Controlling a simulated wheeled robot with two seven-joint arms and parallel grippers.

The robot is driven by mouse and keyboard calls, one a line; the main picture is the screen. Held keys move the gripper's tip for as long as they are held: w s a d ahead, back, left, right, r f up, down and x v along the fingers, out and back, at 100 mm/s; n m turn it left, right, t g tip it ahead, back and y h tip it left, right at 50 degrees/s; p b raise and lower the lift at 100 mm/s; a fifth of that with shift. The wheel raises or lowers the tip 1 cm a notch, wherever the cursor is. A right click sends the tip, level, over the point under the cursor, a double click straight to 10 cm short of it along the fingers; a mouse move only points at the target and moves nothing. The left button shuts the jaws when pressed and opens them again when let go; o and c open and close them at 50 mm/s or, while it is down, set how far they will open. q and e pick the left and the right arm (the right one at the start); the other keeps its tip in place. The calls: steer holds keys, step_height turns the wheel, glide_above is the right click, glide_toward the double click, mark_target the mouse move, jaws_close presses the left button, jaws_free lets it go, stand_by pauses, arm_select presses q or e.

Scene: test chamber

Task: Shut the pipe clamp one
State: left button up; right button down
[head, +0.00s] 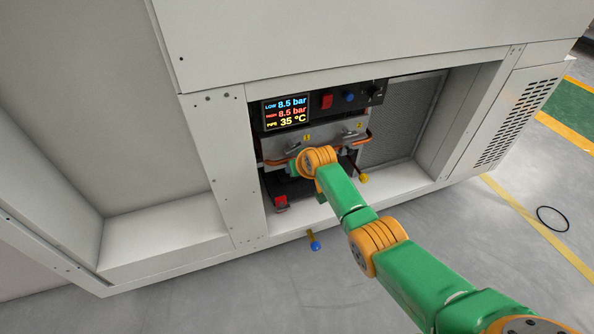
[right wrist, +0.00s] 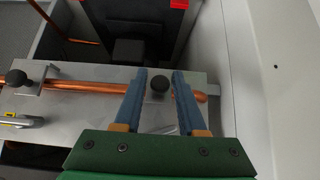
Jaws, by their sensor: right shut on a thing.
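In the head view a metal clamp plate (head: 325,139) sits below the display in the cabinet recess, with small yellow number labels. My right arm reaches in and its wrist hides part of the plate. In the right wrist view my right gripper (right wrist: 159,76) has its two blue fingers on either side of a black round knob (right wrist: 158,84), shut on it. This knob is at one end of the copper pipe (right wrist: 90,86); from its position it appears to belong to pipe clamp one. A second black knob (right wrist: 16,78) stands at the other end. My left gripper is not in view.
A display (head: 286,113) and red button (head: 327,101) are above the plate. White cabinet walls enclose the recess, one (right wrist: 235,60) close beside my right gripper. A blue-ended lever (head: 314,245) projects near the lower sill. A black ring (head: 552,218) lies on the floor.

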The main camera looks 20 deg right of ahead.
steer(key=shift+w+r+g+b, duration=0.1)
steer(key=shift+g+b, duration=0.5)
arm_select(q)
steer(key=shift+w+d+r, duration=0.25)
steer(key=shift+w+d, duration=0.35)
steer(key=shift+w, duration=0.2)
arm_select(e)
steer(key=shift+r, duration=0.1)
steer(key=c, duration=0.7)
jaws_free()
